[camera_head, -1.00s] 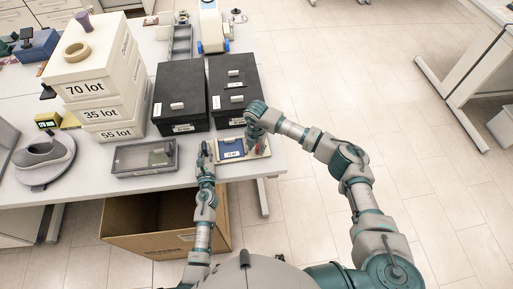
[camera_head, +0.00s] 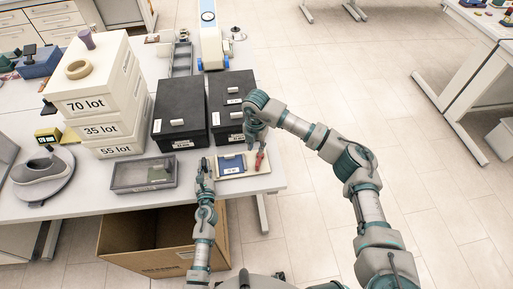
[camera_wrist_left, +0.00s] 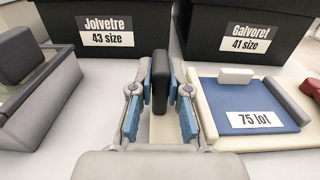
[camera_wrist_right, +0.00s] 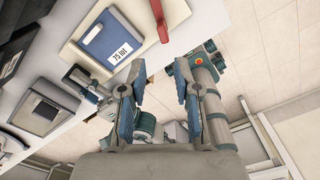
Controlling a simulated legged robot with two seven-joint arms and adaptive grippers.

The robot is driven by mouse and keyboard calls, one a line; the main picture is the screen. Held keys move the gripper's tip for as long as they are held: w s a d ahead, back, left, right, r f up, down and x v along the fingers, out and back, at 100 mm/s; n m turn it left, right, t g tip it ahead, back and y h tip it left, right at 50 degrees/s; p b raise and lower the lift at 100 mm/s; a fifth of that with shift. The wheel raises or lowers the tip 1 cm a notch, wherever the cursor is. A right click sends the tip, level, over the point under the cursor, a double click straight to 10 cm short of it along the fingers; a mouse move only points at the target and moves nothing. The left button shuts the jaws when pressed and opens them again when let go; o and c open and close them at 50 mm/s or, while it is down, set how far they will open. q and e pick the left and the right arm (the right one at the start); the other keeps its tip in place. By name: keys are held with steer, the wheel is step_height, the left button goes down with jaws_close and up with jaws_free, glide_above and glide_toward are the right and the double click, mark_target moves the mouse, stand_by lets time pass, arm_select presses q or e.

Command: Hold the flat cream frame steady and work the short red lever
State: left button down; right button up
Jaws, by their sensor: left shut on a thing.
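The flat cream frame (camera_head: 226,174) lies near the table's front right edge, holding a blue panel (camera_head: 231,165) labelled "75 lot". The short red lever (camera_head: 261,160) stands at its right end and also shows in the right wrist view (camera_wrist_right: 163,20). My left gripper (camera_wrist_left: 160,88) is at the frame's left end, shut on a dark upright grip (camera_wrist_left: 160,75) with cream surface below it. My right gripper (camera_wrist_right: 160,75) is open and empty. In the head view my right gripper (camera_head: 260,144) is close above the lever; the exact gap cannot be told.
Two black boxes (camera_head: 180,121) stand behind the frame. A grey tray (camera_head: 143,187) lies to its left, beyond my left gripper. White stacked boxes (camera_head: 93,108) stand further left. An open cardboard box (camera_head: 160,225) is below the table's front edge. The floor to the right is clear.

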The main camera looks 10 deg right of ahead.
steer(key=shift+s+d+f+y, duration=0.1)
steer(key=shift+s+f+y, duration=0.1)
steer(key=shift+f+y, duration=0.15)
jaws_close()
steer(key=m+y, duration=0.6)
steer(key=m, duration=0.1)
glide_toward(259, 167)
steer(key=s+a, duration=0.2)
steer(key=s, duration=0.1)
steer(key=s+d+r+m+t+y, duration=0.1)
steer(key=s+d+m+t+y, duration=0.15)
steer(key=d+m, duration=0.65)
steer(key=shift+n+t, duration=0.35)
steer(key=shift+n, duration=0.15)
steer(key=x, duration=0.9)
steer(key=shift+w+d+f, duration=0.1)
steer(key=shift+w+f, duration=0.05)
steer(key=shift+w, duration=0.25)
steer(key=shift+w+a, duration=0.2)
steer(key=shift+a, duration=0.35)
steer(key=shift+w+a, duration=0.25)
steer(key=shift+a, duration=0.3)
steer(key=shift+w+a+f, duration=0.1)
steer(key=shift+w+a, duration=0.15)
steer(key=shift+a, duration=0.5)
steer(key=shift+a, duration=0.1)
